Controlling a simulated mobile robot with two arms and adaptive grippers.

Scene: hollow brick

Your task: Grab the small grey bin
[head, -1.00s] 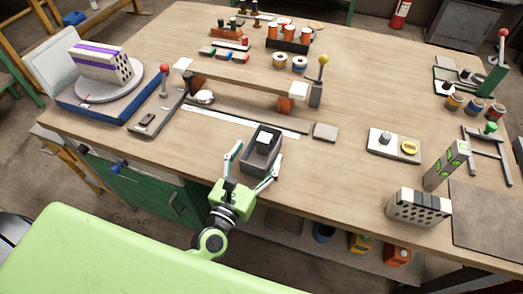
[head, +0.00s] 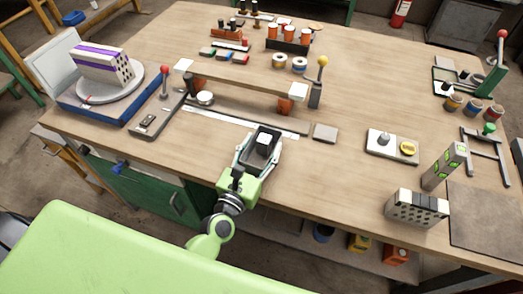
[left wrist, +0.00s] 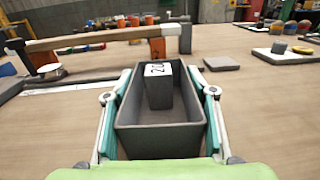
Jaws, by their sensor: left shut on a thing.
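The small grey bin (head: 272,158) sits near the front edge of the wooden table, and it fills the middle of the left wrist view (left wrist: 160,140). A dark block with a white, marked top (left wrist: 158,72) stands inside it. My left gripper (head: 258,158) is shut on the bin, with one finger along each long outer side; the teal finger pads show in the left wrist view (left wrist: 163,118). I cannot see a gap under the bin. My right gripper is not in view.
Behind the bin stands a wooden beam (head: 240,77) on orange supports. A flat grey block (head: 325,132) lies to the right of the bin. A hollow perforated brick (head: 415,208) stands further right. The tabletop between the bin and that brick is clear.

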